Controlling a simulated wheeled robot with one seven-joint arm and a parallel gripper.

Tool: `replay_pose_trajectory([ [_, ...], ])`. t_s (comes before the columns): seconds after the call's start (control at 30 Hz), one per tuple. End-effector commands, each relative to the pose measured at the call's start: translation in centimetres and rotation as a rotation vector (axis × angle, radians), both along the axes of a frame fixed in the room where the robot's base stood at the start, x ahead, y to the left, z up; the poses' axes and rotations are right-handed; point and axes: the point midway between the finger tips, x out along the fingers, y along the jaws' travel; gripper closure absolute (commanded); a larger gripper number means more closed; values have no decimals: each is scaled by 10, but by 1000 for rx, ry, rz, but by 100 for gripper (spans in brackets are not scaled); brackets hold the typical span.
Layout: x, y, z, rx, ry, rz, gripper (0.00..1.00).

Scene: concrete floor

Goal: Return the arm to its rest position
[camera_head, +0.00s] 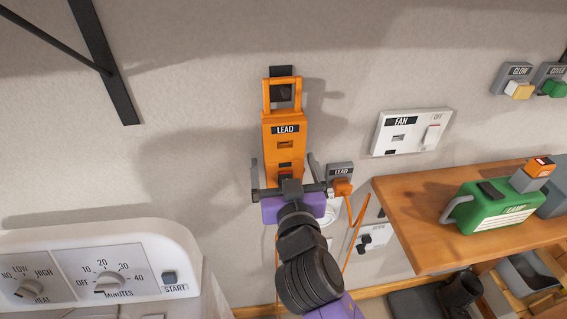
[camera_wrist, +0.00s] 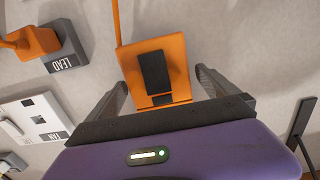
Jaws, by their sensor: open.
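My gripper (camera_head: 286,182) is raised in front of the wall, at the lower end of an orange device labelled LEAD (camera_head: 284,135). Its two fingers are spread, one to each side of the device. In the wrist view, my gripper (camera_wrist: 160,95) shows its fingers apart, with the orange device (camera_wrist: 178,62) between and beyond them. I cannot tell whether either finger touches it. The device hangs on the wall by an orange loop handle at a dark hook (camera_head: 281,71). My arm reaches up from the bottom of the head view.
An orange plug (camera_head: 342,187) with a cord sits in a grey LEAD socket right of my gripper. A FAN switch panel (camera_head: 411,132) is farther right. A wooden shelf (camera_head: 420,215) carries a green case (camera_head: 490,215). A white control panel (camera_head: 95,275) stands lower left.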

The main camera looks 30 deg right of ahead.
Motion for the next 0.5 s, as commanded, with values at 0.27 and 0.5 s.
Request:
replay_pose_trajectory([
  [0.27, -43, 15, 1, 2, -4, 4, 2],
  [0.5, -64, 21, 4, 1, -4, 1, 2],
])
